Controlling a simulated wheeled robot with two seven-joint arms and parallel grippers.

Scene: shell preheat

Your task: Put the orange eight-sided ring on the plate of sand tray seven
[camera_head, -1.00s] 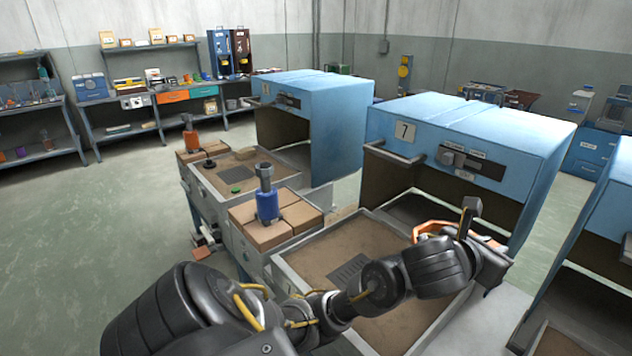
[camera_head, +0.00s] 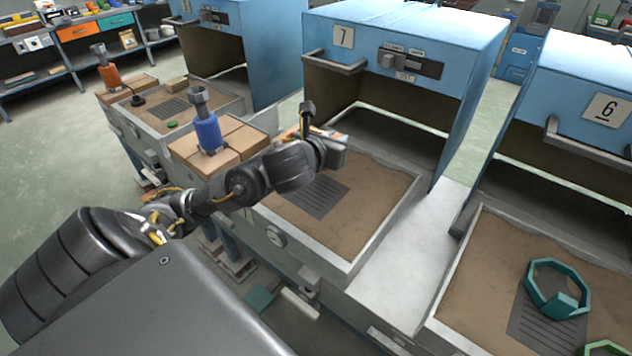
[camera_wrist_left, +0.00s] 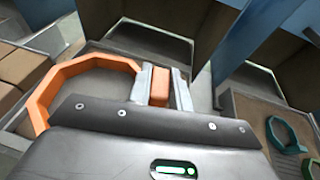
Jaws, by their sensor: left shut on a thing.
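My left gripper (camera_head: 322,145) is shut on the orange eight-sided ring (camera_wrist_left: 92,66) and holds it above the back left part of sand tray seven (camera_head: 366,262). In the left wrist view the fingers (camera_wrist_left: 160,88) clamp an orange block on the ring's side, and the ring reaches out to the left. In the head view only a small orange part of the ring (camera_head: 326,131) shows; the gripper and wrist hide the rest. The dark slotted plate (camera_head: 318,194) lies bare on the sand, in front of the gripper. My right gripper is not in view.
Blue furnace 7 (camera_head: 405,28) stands open behind the tray. Left are bricks with a blue-handled tool (camera_head: 207,130) and another sand tray (camera_head: 205,124). Right, a teal ring (camera_head: 556,290) sits on the plate of the tray at furnace 6 (camera_head: 590,95), with a green ring (camera_head: 606,347) nearby.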

